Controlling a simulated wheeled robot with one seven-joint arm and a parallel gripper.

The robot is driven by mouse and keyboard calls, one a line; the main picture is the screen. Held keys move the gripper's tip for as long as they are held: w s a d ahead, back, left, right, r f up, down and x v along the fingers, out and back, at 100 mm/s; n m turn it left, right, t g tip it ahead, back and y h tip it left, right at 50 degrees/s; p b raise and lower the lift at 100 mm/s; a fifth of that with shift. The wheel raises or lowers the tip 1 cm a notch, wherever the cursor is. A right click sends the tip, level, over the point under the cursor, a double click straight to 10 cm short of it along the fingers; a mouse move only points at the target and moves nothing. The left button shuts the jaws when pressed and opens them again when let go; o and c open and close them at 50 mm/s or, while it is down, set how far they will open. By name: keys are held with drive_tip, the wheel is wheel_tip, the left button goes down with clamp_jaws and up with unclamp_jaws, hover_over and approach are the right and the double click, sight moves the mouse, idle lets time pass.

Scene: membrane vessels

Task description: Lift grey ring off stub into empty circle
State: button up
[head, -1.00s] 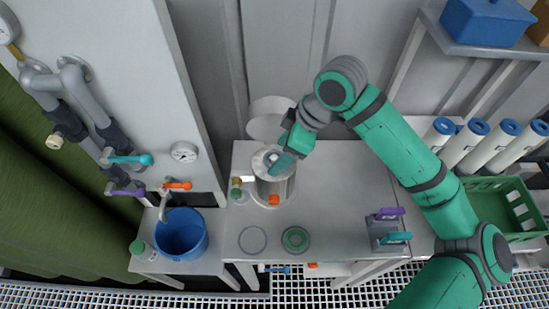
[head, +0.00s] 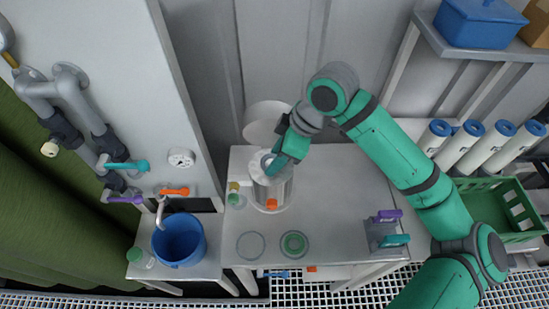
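A grey cylindrical vessel (head: 271,190) stands upright on the bench, with an orange fitting at its lower front. My gripper (head: 271,168) points down at the vessel's open top, and its fingertips are at or just inside the rim. The gripper hides most of the top, so I cannot make out the grey ring or the stub, nor whether the fingers are open or shut. An empty circle (head: 251,260) is marked on the bench in front of the vessel. Right of it, a green ring (head: 294,244) lies in another circle.
A round white lid-like disc (head: 268,112) is behind the vessel. Small bottles (head: 233,193) stand close on its left. A block with purple and teal levers (head: 386,230) is at the bench's right. A blue bucket (head: 179,241) stands left. The bench between is clear.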

drive_tip(key=shift+r, duration=0.5)
drive_tip(key=s+r, duration=1.1)
drive_tip(key=s, duration=0.3)
drive_tip(key=shift+r, duration=0.3)
